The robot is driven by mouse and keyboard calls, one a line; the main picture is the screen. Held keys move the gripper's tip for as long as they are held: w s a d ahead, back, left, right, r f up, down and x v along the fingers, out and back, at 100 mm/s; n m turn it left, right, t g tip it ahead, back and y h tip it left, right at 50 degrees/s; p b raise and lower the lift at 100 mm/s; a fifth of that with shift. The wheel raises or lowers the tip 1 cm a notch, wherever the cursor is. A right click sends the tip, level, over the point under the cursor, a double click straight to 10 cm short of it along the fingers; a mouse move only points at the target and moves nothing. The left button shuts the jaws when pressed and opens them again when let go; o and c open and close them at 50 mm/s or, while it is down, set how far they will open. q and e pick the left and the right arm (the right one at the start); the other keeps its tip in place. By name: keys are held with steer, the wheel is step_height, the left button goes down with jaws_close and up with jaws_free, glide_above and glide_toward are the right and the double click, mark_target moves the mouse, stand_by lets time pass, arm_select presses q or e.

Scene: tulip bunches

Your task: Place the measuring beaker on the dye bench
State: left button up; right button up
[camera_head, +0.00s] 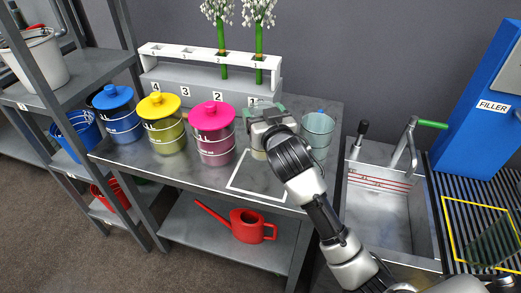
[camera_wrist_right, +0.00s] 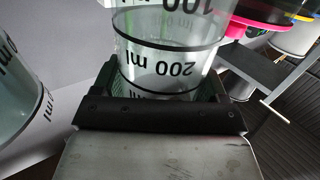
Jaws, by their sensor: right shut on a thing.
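A clear measuring beaker (camera_wrist_right: 170,50) with black rings and "200 ml" marking sits between the jaws of my right gripper (camera_wrist_right: 160,98) in the right wrist view. In the head view my right gripper (camera_head: 268,122) is over the dye bench (camera_head: 195,185), behind the white outlined square (camera_head: 260,180), and mostly hides the held beaker (camera_head: 258,154). I cannot tell whether the beaker touches the bench. A second clear beaker (camera_head: 318,132) stands to the right of the gripper on the bench; a marked clear vessel (camera_wrist_right: 18,85) also shows at the wrist view's left. My left gripper is out of view.
Blue (camera_head: 118,112), yellow (camera_head: 162,122) and magenta (camera_head: 213,132) lidded dye pots stand left on the bench. A numbered white rack (camera_head: 200,56) with two flower stems is behind. A sink (camera_head: 385,205) is right. A red watering can (camera_head: 240,226) is on the lower shelf.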

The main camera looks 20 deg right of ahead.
steer(key=shift+s+f, duration=0.2)
steer(key=shift+f, duration=0.4)
steer(key=shift+s+f, duration=0.15)
steer(key=shift+f, duration=0.4)
steer(key=shift+w+f+b, duration=0.1)
steer(key=shift+f+b, duration=0.45)
steer(key=shift+f, duration=2.25)
steer(key=o, duration=1.2)
steer(key=shift+s, duration=0.2)
steer(key=s, duration=1.1)
steer(key=shift+s+d+r, duration=0.1)
steer(key=shift+s+r, duration=0.2)
steer(key=shift+r, duration=0.1)
